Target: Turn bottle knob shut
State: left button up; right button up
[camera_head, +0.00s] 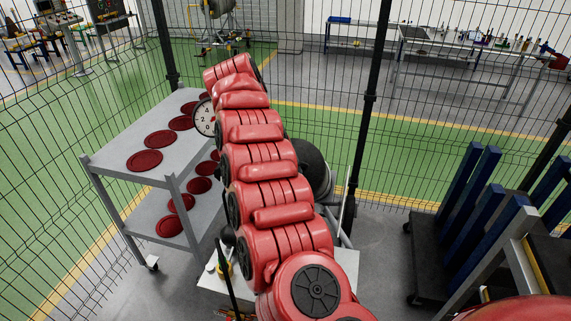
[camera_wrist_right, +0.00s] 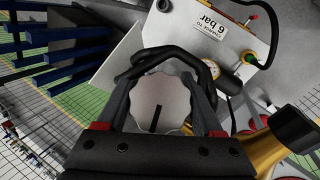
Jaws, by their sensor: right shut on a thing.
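In the right wrist view a round pale grey knob (camera_wrist_right: 158,104) with a scalloped rim and a black slot mark sits between the fingers of my right gripper (camera_wrist_right: 162,102). The fingers are closed on its two sides. A black guard (camera_wrist_right: 165,52) arches around the knob. The bottle under the knob is hidden or cannot be made out. In the head view a large red jointed arm of mine covers the middle, and the knob is not visible there. My left gripper is in neither view.
A grey two-level cart (camera_head: 112,165) with dark red discs stands left. A rack with blue posts (camera_head: 485,210) stands right. Mesh fence surrounds the area.

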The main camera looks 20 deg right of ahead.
jog(key=shift+a+f+m+t+y, duration=0.1)
jog(key=shift+a+m+t+y, duration=0.05)
jog(key=shift+m+y, duration=0.4)
jog(key=shift+a+f+m+t+y, duration=0.1)
jog(key=shift+a+m+t+y, duration=0.05)
jog(key=shift+m+y, duration=0.35)
jog(key=shift+m, duration=0.25)
jog(key=o, duration=1.4)
jog(key=shift+w, duration=0.1)
jog(key=shift+c, duration=0.2)
jog(key=shift+r, duration=0.15)
